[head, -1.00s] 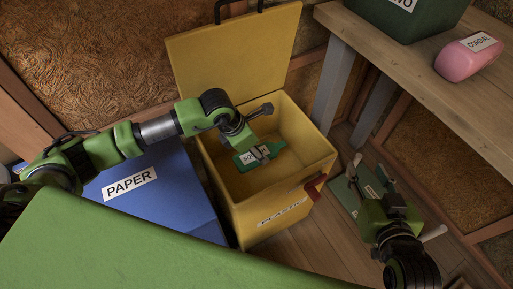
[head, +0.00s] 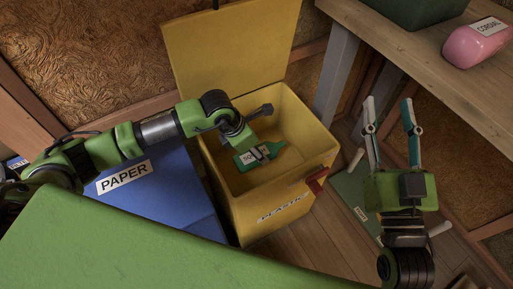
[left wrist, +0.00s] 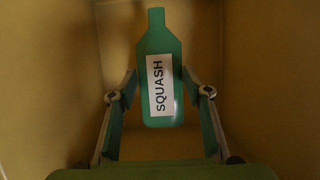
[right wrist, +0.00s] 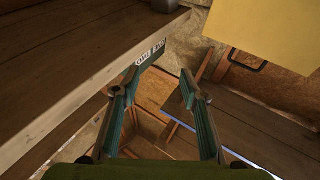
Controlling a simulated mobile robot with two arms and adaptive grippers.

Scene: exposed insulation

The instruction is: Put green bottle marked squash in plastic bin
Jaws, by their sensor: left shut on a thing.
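The green bottle (head: 274,152) with a white SQUASH label is inside the opening of the yellow plastic bin (head: 265,203), whose lid stands open. My left gripper (head: 262,152) reaches into the bin and is shut on the bottle. In the left wrist view the bottle (left wrist: 160,60) shows between the two fingers (left wrist: 158,90), with the bin's yellow walls around it. Whether the bottle touches the bin floor cannot be told. My right gripper (head: 388,112) is open and empty, raised to the right of the bin.
A blue bin marked PAPER (head: 160,195) stands left of the yellow bin. A wooden table (head: 420,55) at the right holds a pink CORDIAL bottle (head: 475,43) and a dark green container (head: 425,8). A flat green thing (head: 352,195) lies on the floor below my right gripper.

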